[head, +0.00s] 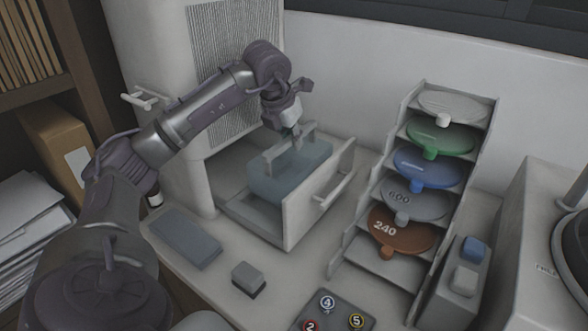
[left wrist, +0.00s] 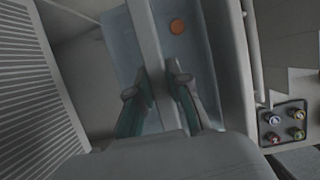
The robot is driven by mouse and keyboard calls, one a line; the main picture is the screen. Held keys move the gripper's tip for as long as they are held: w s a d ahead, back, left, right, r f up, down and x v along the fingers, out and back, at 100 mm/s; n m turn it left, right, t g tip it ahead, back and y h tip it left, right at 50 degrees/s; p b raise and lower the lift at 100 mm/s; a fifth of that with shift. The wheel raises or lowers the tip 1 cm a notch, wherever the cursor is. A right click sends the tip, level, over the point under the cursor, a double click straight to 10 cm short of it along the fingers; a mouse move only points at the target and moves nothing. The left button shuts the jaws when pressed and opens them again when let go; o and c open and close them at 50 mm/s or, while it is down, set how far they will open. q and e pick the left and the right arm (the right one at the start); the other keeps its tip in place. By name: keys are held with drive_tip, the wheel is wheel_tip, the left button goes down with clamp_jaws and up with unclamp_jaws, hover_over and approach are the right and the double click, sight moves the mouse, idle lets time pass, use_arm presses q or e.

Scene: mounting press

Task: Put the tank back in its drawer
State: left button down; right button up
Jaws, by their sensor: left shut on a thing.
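The tank (head: 292,176) is a translucent blue-grey box with a light handle bar across its top. It sits in or just over the open drawer (head: 312,205) of the large white machine; I cannot tell whether it touches the drawer floor. My left gripper (head: 295,138) is above the tank, shut on its handle. In the left wrist view the fingers (left wrist: 158,92) stand on both sides of the handle bar (left wrist: 146,45), with the blue tank (left wrist: 122,50) below and an orange round spot on it. My right gripper is not in view.
A stepped rack (head: 415,190) with coloured discs stands right of the drawer. A dark flat pad (head: 184,238), a small grey block (head: 248,278) and a tray of numbered round pieces (head: 336,312) lie in front. Another machine (head: 535,240) stands at the far right.

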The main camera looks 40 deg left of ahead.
sight(292, 179)
use_arm(q)
drive_tip(key=shift+f, duration=2.85)
drive_tip(key=c, duration=1.1)
unclamp_jaws()
drive_tip(key=shift+r, duration=0.1)
drive_tip(key=shift+s+r, duration=0.15)
drive_tip(key=shift+r, duration=0.15)
drive_tip(key=v, duration=1.1)
drive_tip(key=shift+r, duration=0.1)
